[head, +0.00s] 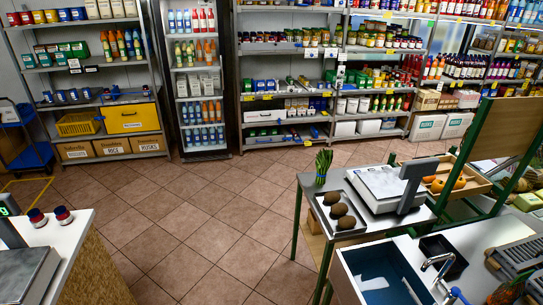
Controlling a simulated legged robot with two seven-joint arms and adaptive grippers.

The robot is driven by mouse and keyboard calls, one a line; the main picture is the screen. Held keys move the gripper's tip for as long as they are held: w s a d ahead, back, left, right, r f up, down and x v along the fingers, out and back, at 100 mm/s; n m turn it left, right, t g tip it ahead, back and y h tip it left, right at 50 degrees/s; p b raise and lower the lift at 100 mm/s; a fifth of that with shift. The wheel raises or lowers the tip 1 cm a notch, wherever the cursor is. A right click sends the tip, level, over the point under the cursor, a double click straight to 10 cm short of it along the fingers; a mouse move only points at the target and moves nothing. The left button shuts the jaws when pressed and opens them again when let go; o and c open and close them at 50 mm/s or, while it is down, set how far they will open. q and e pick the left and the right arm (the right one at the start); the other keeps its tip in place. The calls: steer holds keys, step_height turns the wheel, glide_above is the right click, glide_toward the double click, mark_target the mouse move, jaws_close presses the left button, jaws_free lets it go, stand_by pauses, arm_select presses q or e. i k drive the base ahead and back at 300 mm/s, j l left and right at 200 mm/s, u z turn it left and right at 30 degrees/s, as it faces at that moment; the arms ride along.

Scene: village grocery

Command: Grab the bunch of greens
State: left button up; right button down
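A scale (388,188) stands right of the tray. A sink counter with a tap (438,265) is in front. Another counter (75,238) with two jars is at lower left. The tiled floor (205,225) between is clear; stocked shelves line the back.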

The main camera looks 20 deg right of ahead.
mark_target(324, 162)
steer(key=i+j+z, duration=0.1)
steer(key=i+z, duration=0.15)
steer(key=i, duration=0.25)
steer(key=i+j+z, duration=0.25)
steer(key=i, duration=0.2)
steer(key=i+j+z, duration=0.25)
steer(key=i, duration=0.2)
